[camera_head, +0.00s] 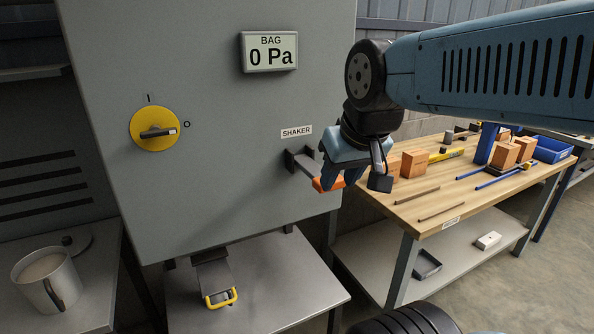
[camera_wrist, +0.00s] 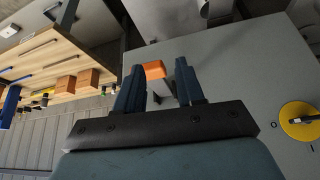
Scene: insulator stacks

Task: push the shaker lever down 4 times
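The shaker lever has a dark arm and an orange grip (camera_head: 328,184). It sticks out from the grey cabinet's front, below the SHAKER label (camera_head: 296,132), and looks near level with a slight downward slope. My gripper (camera_head: 341,168) is at the lever's end, its blue fingers over and around the orange grip. In the wrist view the orange grip (camera_wrist: 153,70) shows between the two finger tips (camera_wrist: 158,80), nearer the left finger, with a gap to the right finger. The fingers are apart. Whether they touch the grip cannot be told.
The cabinet (camera_head: 220,190) bears a BAG display (camera_head: 269,52) reading 0 Pa and a yellow rotary switch (camera_head: 154,130). A yellow-handled latch (camera_head: 220,298) sits below.

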